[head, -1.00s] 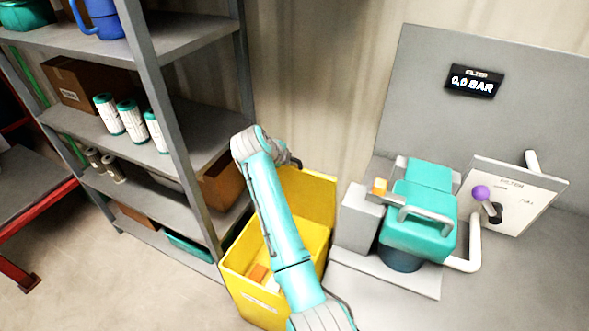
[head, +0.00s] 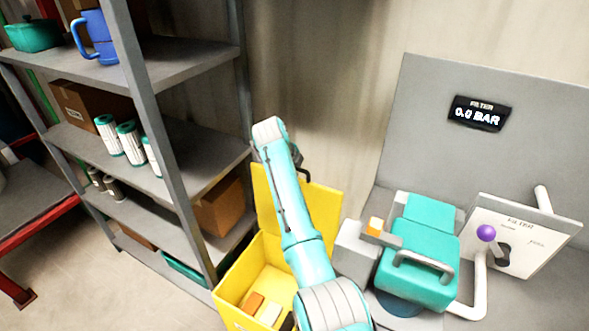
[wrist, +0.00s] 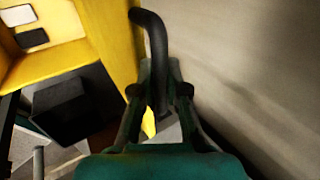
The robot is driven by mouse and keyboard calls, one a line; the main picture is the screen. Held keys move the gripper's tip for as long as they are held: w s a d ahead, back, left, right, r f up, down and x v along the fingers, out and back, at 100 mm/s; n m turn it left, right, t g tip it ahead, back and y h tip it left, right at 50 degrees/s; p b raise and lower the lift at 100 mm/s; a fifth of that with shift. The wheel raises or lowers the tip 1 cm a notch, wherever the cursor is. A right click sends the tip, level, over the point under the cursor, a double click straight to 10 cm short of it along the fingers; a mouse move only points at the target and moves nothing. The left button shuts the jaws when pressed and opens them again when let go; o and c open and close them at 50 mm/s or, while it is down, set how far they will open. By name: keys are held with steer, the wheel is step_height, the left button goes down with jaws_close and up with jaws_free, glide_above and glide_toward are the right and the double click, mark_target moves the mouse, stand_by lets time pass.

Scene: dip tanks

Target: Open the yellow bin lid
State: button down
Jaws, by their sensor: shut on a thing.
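The yellow bin (head: 228,288) stands on the floor between the shelf and the filter unit. Its yellow lid (head: 325,212) is raised and stands about upright at the back, so the inside shows. A few small blocks lie in the bin. My arm crosses in front of the lid and bin and hides part of both. In the wrist view, my gripper (wrist: 158,95) is shut on the black lid handle (wrist: 153,38), beside the yellow lid face (wrist: 112,45). The handle also shows a little in the head view (head: 304,174); my fingertips are hidden there.
A grey shelf (head: 185,45) with boxes and white-teal cylinders stands close at left. At right are a teal filter housing (head: 418,262), a panel with a purple-knobbed lever (head: 486,233) and a display reading 0.0 BAR (head: 480,113). The wall is behind the lid.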

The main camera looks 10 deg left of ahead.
steer(key=shift+f, duration=0.15)
steer(key=c, duration=1.2)
jaws_free()
steer(key=v, duration=1.2)
steer(key=shift+s, duration=0.1)
